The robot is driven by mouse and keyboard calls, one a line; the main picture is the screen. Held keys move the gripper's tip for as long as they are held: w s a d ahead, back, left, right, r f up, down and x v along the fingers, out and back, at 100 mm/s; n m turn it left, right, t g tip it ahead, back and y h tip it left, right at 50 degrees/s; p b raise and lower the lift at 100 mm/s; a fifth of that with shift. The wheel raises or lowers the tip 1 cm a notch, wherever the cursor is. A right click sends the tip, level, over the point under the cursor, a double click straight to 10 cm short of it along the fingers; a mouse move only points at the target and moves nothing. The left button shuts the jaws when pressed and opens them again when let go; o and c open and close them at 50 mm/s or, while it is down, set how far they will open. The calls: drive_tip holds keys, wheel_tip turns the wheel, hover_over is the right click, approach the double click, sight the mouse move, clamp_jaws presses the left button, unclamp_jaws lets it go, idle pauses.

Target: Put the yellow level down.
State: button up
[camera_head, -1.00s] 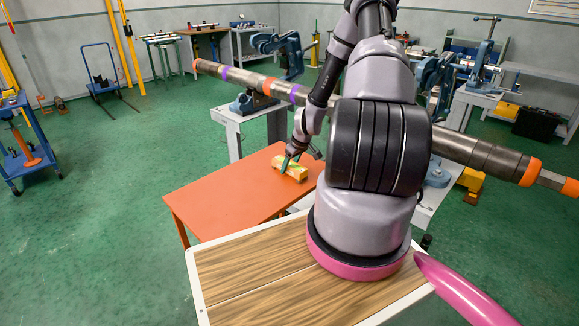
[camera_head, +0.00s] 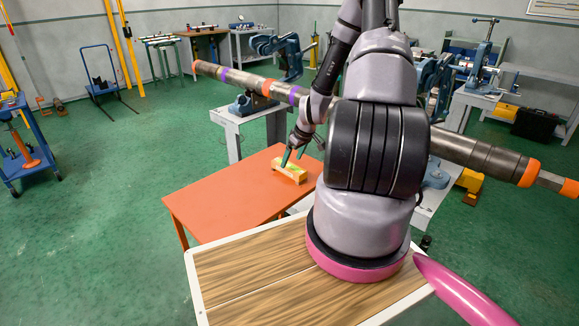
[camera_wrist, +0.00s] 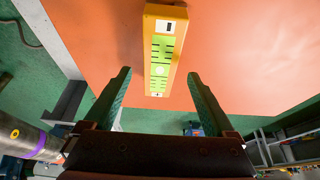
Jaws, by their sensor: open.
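The yellow level (camera_head: 290,173), a small block with a green top face, lies on the orange table (camera_head: 225,205) near its far right part. In the wrist view the level (camera_wrist: 163,45) lies flat on the orange surface, its long side running away from me. My gripper (camera_head: 293,158) is just above the level in the head view. In the wrist view my gripper (camera_wrist: 160,85) is open, its two green fingers apart on either side of the level's near end, with nothing between them held.
A long pipe (camera_head: 262,87) with orange and purple bands runs across behind the table, held in blue vises (camera_head: 253,103). A wood-topped surface (camera_head: 245,275) is in front. The orange table's left part is clear.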

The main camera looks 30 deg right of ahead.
drive_tip(key=s+a+r+m+h, duration=0.1)
drive_tip(key=s+a+r, duration=0.2)
drive_tip(key=r, duration=0.8)
drive_tip(key=s+a+r+m, duration=0.1)
drive_tip(key=s+a+r, duration=0.1)
drive_tip(key=r, duration=0.8)
drive_tip(key=s+a+r+m+h, duration=0.1)
drive_tip(key=s+a+r, duration=0.2)
drive_tip(key=r, duration=0.8)
drive_tip(key=s+a+r+m+t+y, duration=0.1)
drive_tip(key=s+a+r+m, duration=0.1)
drive_tip(key=s+a+r, duration=0.2)
drive_tip(key=s+a+r+m+t+y, duration=0.1)
drive_tip(key=s+a+r+m, duration=0.2)
drive_tip(key=s+r, duration=0.7)
drive_tip(key=s+a, duration=0.1)
drive_tip(key=s, duration=0.2)
drive_tip(key=shift+s+t, duration=0.15)
drive_tip(key=shift+t, duration=0.15)
